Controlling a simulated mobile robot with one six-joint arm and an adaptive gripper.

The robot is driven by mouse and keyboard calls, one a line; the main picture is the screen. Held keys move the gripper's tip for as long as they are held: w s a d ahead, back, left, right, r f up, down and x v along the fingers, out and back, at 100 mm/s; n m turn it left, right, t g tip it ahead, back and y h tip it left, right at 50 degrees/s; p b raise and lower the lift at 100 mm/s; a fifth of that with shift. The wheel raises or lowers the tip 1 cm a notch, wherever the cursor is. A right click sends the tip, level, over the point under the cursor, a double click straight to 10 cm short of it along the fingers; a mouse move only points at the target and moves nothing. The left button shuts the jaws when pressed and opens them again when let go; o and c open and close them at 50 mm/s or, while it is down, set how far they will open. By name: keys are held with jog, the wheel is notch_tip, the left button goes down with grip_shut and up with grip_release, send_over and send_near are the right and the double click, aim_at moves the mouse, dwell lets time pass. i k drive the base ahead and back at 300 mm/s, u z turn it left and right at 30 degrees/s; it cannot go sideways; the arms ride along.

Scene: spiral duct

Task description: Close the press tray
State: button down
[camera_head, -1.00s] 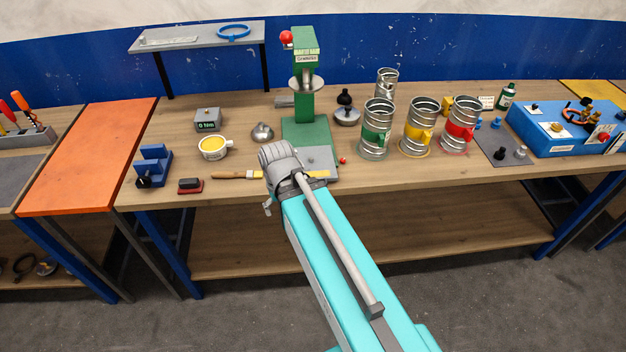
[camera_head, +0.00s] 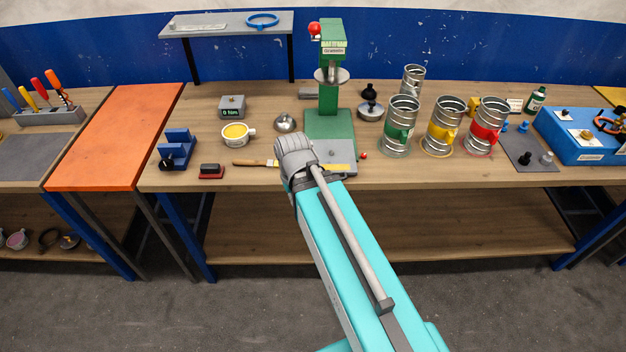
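The green press (camera_head: 333,85) stands on the wooden bench, with a red ball on its lever (camera_head: 315,29) at the upper left and a round plate on its column. Its flat grey tray (camera_head: 340,153) sticks out at the front of the green base. A small red knob (camera_head: 363,155) shows at the tray's right. My turquoise arm reaches up from the lower right. Its grey wrist is in front of the tray's left part and hides some of it. My gripper's fingers are hidden behind the wrist, so contact with the tray cannot be seen.
A brush (camera_head: 255,163) lies left of my wrist, partly hidden. A yellow-filled cup (camera_head: 237,134), a blue holder (camera_head: 177,149) and a gauge box (camera_head: 232,106) stand left. Metal duct pieces with green (camera_head: 401,125), yellow (camera_head: 443,128) and red (camera_head: 487,126) parts stand right of the press.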

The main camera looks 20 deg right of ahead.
aim_at(338, 155)
jog(key=u, duration=0.65)
jog(key=k, duration=1.1)
jog(key=z, duration=0.75)
jog(key=i, duration=0.5)
jog(key=u, duration=0.05)
